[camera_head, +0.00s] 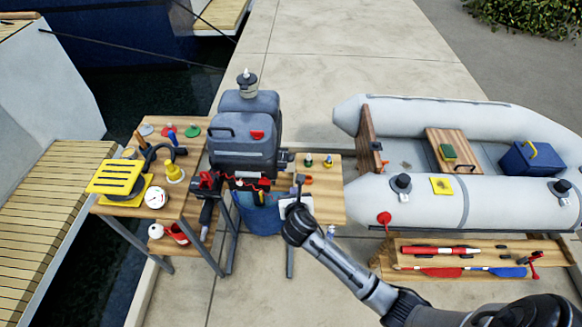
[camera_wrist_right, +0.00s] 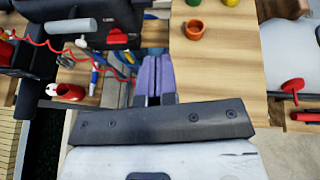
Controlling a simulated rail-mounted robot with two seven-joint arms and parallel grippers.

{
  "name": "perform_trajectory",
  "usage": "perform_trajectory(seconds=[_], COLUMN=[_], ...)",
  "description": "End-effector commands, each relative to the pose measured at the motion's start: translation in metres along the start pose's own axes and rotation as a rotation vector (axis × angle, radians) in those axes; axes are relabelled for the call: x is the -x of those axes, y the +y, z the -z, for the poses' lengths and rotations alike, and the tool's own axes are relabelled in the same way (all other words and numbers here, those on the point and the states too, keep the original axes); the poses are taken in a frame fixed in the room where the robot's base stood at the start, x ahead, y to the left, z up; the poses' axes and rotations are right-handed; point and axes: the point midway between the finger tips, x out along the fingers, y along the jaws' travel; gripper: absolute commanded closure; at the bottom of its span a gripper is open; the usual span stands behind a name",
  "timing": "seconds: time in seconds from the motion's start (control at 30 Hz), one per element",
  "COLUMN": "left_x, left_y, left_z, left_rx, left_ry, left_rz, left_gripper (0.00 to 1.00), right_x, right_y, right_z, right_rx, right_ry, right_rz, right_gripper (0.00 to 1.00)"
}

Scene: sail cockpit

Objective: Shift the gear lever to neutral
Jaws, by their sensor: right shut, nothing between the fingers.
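The grey outboard motor (camera_head: 243,150) stands upright in the middle of the head view. In the right wrist view, a grey cylindrical handle (camera_wrist_right: 70,26) on a dark stalk sits on the motor's side. It may be the gear lever, but I cannot tell for sure, nor which position it is in. My left gripper is not in view.
The shelf (camera_head: 330,205) holds an orange cup (camera_wrist_right: 195,28) and small coloured items. A wooden bench (camera_head: 192,190) with a yellow slatted box (camera_head: 117,177) stands left of the motor. The grey inflatable boat (camera_head: 440,110) lies right. A red coiled cord (camera_wrist_right: 45,42) hangs at the motor.

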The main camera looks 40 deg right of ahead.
Motion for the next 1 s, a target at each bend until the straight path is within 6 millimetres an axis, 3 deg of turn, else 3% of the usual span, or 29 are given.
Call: perform_trajectory(seconds=[0.27, 0.43, 0.93, 1.0], left_x=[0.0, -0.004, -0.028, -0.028], left_y=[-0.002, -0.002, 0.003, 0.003], left_z=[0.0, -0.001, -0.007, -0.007], left_rx=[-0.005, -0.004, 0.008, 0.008], left_ry=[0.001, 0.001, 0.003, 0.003], left_rz=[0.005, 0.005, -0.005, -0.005], left_gripper=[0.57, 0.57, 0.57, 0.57], right_x=[-0.001, -0.013, -0.102, -0.108], right_y=[0.0, 0.0, 0.001, 0.0], right_z=[0.0, 0.001, 0.002, -0.008], right_rx=[-0.001, -0.002, -0.004, -0.005], right_ry=[0.0, 0.0, 0.001, -0.002], right_rz=[0.0, 0.002, 0.001, 0.001], right_gripper=[1.0, 1.0, 1.0, 1.0])
